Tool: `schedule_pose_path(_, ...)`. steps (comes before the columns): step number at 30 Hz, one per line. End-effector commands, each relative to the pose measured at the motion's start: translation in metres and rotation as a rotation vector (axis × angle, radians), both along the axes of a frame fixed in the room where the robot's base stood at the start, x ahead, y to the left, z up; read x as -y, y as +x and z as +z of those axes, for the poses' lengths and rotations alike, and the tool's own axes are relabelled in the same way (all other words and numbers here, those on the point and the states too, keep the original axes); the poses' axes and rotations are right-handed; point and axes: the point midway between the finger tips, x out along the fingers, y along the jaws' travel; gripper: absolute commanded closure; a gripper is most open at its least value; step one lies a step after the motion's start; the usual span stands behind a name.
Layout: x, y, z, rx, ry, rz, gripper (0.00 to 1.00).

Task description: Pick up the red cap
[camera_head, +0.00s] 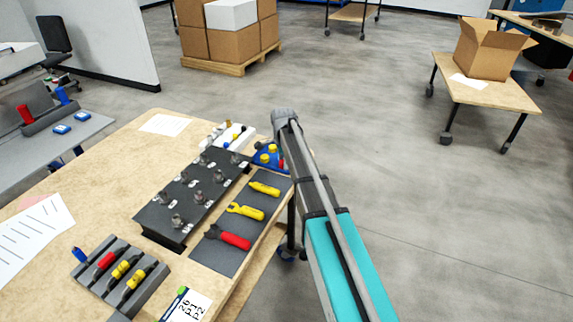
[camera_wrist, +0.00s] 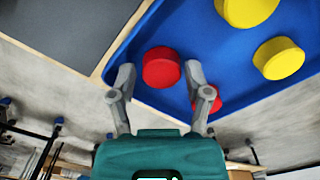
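A round red cap (camera_wrist: 161,67) lies in a blue tray (camera_wrist: 225,60), near the tray's edge. My gripper (camera_wrist: 160,74) is open; in the wrist view its fingertips appear to either side of this cap, with a gap on both sides. I cannot tell how far above the cap they are. A second red cap (camera_wrist: 209,102) is partly hidden behind the right finger. Two yellow caps (camera_wrist: 279,58) (camera_wrist: 247,9) lie farther right in the tray. In the head view the blue tray (camera_head: 259,163) is partly covered by my arm, and my gripper cannot be made out.
A dark mat (camera_head: 226,258) with yellow and red-handled tools lies beside the tray. A black rack (camera_head: 160,228) with several metal fittings and a white holder (camera_head: 238,142) stand close by on the wooden table (camera_head: 115,165). Open floor lies right of the table.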

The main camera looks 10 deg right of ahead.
Motion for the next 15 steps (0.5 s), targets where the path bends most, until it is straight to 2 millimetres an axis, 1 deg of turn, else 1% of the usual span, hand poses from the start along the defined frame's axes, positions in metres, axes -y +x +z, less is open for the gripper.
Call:
schedule_pose_path(1, 0.0001, 0.0, 0.0, 0.0, 0.0, 0.0, 0.54)
schedule_pose_path(3, 0.0001, 0.0, 0.0, 0.0, 0.0, 0.0, 0.67)
schedule_pose_path(15, 0.0004, 0.0001, 0.0007, 0.0, 0.0, 0.0, 0.67)
